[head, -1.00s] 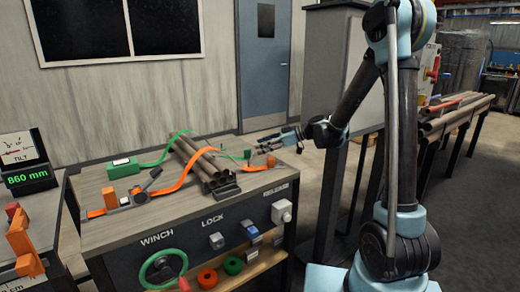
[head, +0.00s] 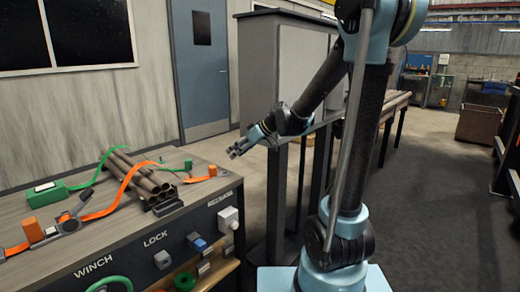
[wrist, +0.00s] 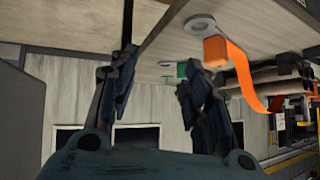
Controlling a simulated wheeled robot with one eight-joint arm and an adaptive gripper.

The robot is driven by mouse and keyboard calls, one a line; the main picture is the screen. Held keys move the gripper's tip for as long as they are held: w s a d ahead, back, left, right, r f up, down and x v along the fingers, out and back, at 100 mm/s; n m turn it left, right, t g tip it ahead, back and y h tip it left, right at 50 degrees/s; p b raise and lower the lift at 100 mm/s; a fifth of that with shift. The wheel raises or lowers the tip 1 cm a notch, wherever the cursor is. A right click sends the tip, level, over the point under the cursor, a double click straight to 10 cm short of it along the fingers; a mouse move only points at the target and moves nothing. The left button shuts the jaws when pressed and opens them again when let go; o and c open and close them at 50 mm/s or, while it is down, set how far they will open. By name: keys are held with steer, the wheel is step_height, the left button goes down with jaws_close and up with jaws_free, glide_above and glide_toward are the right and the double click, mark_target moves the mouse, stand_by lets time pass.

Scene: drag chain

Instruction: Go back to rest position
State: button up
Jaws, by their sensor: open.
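My gripper (head: 237,151) is open and empty in the head view. It hangs in the air just past the right end of the workbench, apart from the bench and the things on it. In the wrist view its two dark fingers (wrist: 160,90) stand spread with nothing between them. The wrist picture is tilted, with the bench top (wrist: 240,25) along its upper side. An orange block with an orange strap (wrist: 215,50) shows there to the right of the fingers.
A bundle of brown pipes (head: 143,183) lies on the workbench (head: 200,172) with orange and green straps over it. Knobs and switches line the bench front. A grey cabinet (head: 285,70) stands behind my arm. Open floor (head: 440,190) lies to the right.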

steer(key=s+d+m+t+h, duration=0.2)
steer(key=s+d+m+h, duration=0.35)
steer(key=d, duration=0.85)
steer(key=s+d+m+t+h, duration=0.2)
steer(key=s+d+m+h, duration=0.35)
steer(key=d, duration=0.85)
steer(key=s+f+g, duration=0.2)
steer(key=s+f, duration=0.3)
steer(key=s, duration=0.3)
steer(key=s+f+g+y, duration=0.1)
steer(key=s+f+g, duration=0.1)
steer(key=s+f, duration=0.3)
steer(key=s, duration=0.3)
steer(key=shift+s+d+f+m+g+y, duration=0.2)
steer(key=shift+s+f+m+g+y, duration=0.1)
steer(key=shift+f+m, duration=0.1)
